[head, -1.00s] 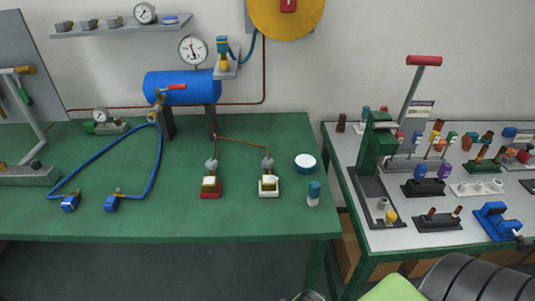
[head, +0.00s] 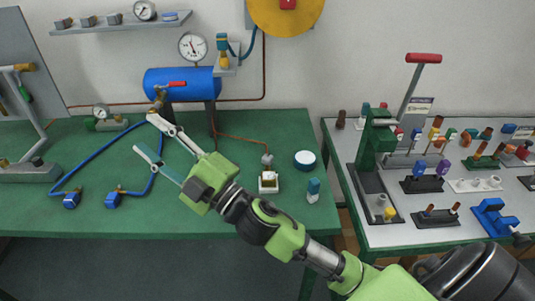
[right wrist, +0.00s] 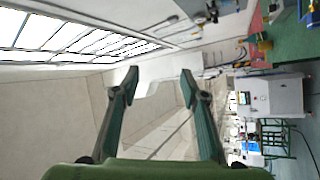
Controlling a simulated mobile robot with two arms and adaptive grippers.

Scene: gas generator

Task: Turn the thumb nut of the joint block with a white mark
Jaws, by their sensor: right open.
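A joint block with a white base (head: 268,184) sits on the green table, with a grey round nut (head: 267,160) above it where the copper pipe comes down. A second joint block, with a red base in the earlier view, is now hidden behind my right gripper. My right gripper (head: 146,134) is open and empty, reaching over the table to the left of the white-based block. Its spread fingers also show in the right wrist view (right wrist: 160,75), with nothing between them. My left gripper is not in view.
A blue tank (head: 180,84) with a red-handled valve stands behind the gripper. A blue hose (head: 95,160) lies on the table at left. A tool table (head: 400,238) stands at right.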

